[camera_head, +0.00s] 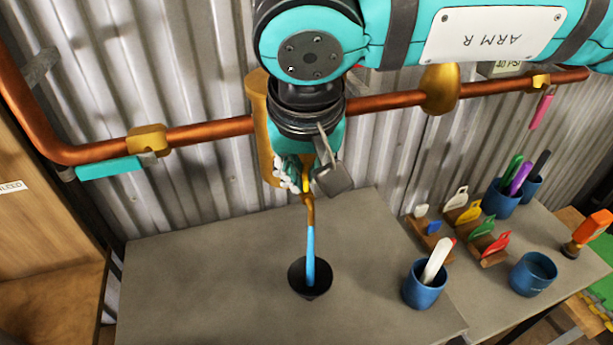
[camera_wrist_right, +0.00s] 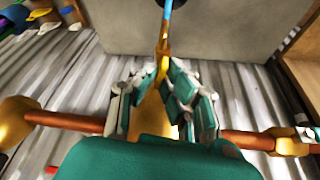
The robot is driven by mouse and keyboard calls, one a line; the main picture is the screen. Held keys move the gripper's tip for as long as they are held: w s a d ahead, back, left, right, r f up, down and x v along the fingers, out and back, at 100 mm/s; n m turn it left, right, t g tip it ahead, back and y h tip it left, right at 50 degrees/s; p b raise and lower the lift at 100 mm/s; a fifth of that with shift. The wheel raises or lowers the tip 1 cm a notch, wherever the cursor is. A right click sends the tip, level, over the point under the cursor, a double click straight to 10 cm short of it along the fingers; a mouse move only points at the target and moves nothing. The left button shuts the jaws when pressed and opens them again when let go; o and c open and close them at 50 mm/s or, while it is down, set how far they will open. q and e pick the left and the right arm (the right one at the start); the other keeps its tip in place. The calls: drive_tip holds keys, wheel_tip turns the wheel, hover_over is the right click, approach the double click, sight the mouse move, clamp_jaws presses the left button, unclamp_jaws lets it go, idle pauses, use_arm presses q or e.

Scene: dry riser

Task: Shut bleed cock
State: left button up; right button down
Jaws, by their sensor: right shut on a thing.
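The bleed cock (camera_head: 309,212) is a brass spout with a yellow part, below the copper pipe. A blue stream (camera_head: 311,255) runs from it down into a black funnel (camera_head: 310,278) on the grey bench. My right gripper (camera_head: 306,184) is shut on the yellow part of the cock, and my arm hides much of the fitting. In the right wrist view, the brass spout (camera_wrist_right: 163,46) stands just beyond the fingertips (camera_wrist_right: 165,85), with the blue stream (camera_wrist_right: 167,10) leaving it. The lever's exact angle is hidden between the fingers. My left gripper is not in view.
The copper pipe (camera_head: 210,131) runs along the corrugated wall, with a teal-handled valve (camera_head: 110,168) at left. Blue cups (camera_head: 425,287) and a wooden rack (camera_head: 492,257) of coloured tags stand right on the benches. The grey bench (camera_head: 200,270) is clear left of the funnel.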

drive_tip(key=m+h+b, duration=0.1)
drive_tip(key=m, duration=0.1)
drive_tip(key=shift+a+m, duration=0.15)
drive_tip(key=shift+m, duration=0.25)
drive_tip(key=m+h, duration=0.1)
drive_tip(key=m, duration=0.1)
drive_tip(key=shift+a+m+b, duration=0.1)
drive_tip(key=shift+m+b, duration=0.3)
drive_tip(key=m+h, duration=0.1)
drive_tip(key=m, duration=0.1)
drive_tip(key=shift+w+m+g, duration=0.1)
drive_tip(key=shift+m+g, duration=0.2)
drive_tip(key=shift+g, duration=0.1)
drive_tip(key=shift+w+a+r+m+g+h, duration=0.1)
drive_tip(key=shift+m+g+h, duration=0.35)
drive_tip(key=shift+m, duration=1.15)
drive_tip(key=c, duration=1.4)
unclamp_jaws()
drive_tip(key=shift+c, duration=0.2)
